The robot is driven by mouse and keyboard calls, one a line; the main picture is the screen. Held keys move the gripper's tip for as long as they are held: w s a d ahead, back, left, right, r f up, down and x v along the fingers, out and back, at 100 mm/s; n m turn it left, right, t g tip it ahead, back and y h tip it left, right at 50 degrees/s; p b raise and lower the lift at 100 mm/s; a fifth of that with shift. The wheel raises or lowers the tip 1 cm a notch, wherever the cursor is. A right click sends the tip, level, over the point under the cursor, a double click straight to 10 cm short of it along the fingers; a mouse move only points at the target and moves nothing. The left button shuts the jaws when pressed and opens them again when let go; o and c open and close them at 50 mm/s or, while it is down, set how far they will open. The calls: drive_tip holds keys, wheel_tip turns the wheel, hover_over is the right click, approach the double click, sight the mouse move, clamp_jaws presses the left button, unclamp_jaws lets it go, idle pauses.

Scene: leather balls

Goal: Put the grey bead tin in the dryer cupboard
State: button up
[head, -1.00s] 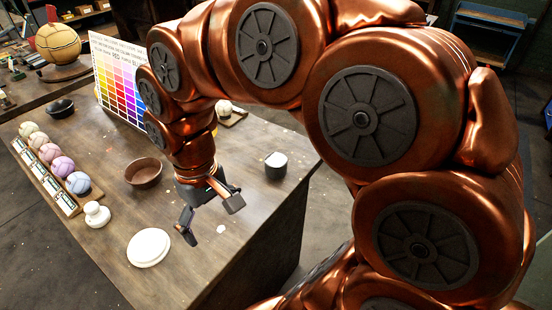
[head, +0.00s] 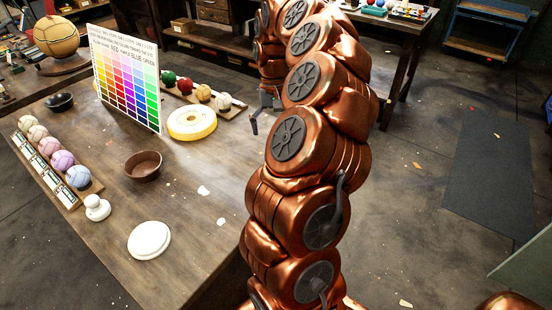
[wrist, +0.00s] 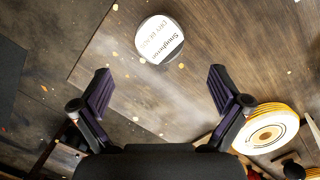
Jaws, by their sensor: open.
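In the wrist view a round tin (wrist: 160,40) with a printed white lid stands on the wooden table near its edge; its side is barely visible, and I take it for the grey bead tin. My gripper (wrist: 160,85) is open and empty, its two fingers spread wide. The tin lies beyond the fingertips, apart from them, roughly centred between their lines. In the head view my gripper (head: 264,110) is small, past the table's right edge, and my arm hides the tin's spot. I cannot make out the dryer cupboard for sure.
The table (head: 190,190) also holds a yellow-edged roll (head: 191,123), a brown bowl (head: 143,166), a white disc (head: 149,240), a colour chart (head: 124,80) and rows of balls. The roll also shows in the wrist view (wrist: 267,130). Open floor (head: 420,160) lies to the right.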

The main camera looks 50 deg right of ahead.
drive_tip(key=shift+s+d+f, duration=0.15)
drive_tip(key=shift+d+f, duration=0.1)
drive_tip(key=shift+d, duration=0.1)
drive_tip(key=shift+s+f, duration=0.1)
drive_tip(key=shift+f, duration=0.1)
drive_tip(key=shift+s+a+f+p, duration=0.15)
drive_tip(key=shift+a+f+p, duration=0.15)
drive_tip(key=shift+f, duration=0.85)
drive_tip(key=shift+s+a+f+p, duration=0.15)
drive_tip(key=shift+a+f, duration=0.2)
drive_tip(key=shift+f, duration=0.85)
drive_tip(key=shift+s+a+f+p, duration=0.15)
drive_tip(key=shift+a+f+p, duration=0.15)
drive_tip(key=shift+f, duration=0.85)
drive_tip(key=c, duration=1.4)
drive_tip(key=shift+c, duration=0.2)
drive_tip(key=shift+r, duration=0.15)
drive_tip(key=shift+r+b, duration=0.55)
drive_tip(key=shift+r, duration=1.15)
drive_tip(key=shift+s+a, duration=0.2)
drive_tip(key=shift+s, duration=0.7)
drive_tip(key=s+a+r+b, duration=0.1)
drive_tip(key=s+a+b, duration=0.2)
drive_tip(key=s, duration=1)
drive_tip(key=shift+s+a+r, duration=0.2)
drive_tip(key=shift+s+a, duration=0.05)
drive_tip(key=shift+s, duration=0.1)
